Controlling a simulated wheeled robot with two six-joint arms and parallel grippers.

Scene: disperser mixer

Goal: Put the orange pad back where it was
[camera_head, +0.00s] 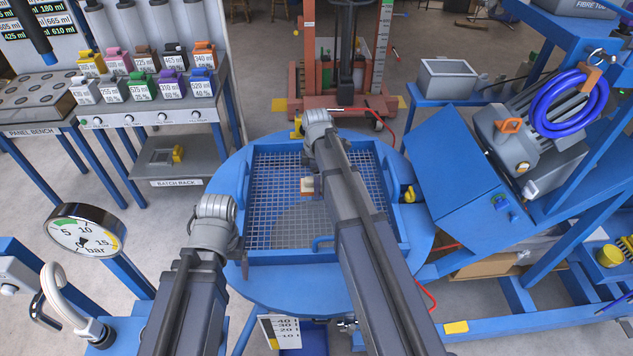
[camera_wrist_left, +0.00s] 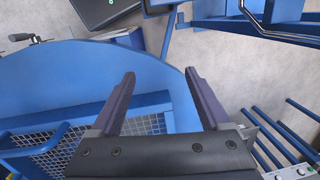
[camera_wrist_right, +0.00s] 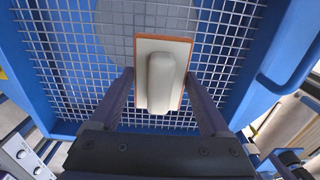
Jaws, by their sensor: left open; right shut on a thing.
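The orange pad (camera_wrist_right: 142,48) is a flat, pale rectangular plate with an orange edge and a white raised grip. It also shows in the head view (camera_head: 306,187), beside my right arm. I cannot tell whether the pad touches the mesh. My left gripper (camera_wrist_left: 158,76) is open and empty over the blue round table (camera_wrist_left: 60,80), near its rim and the tray's edge.
A pressure gauge (camera_head: 87,230) is at the front left. A blue slanted box (camera_head: 450,165) and frame are at the right. A red lift stand (camera_head: 340,103) is behind the table.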

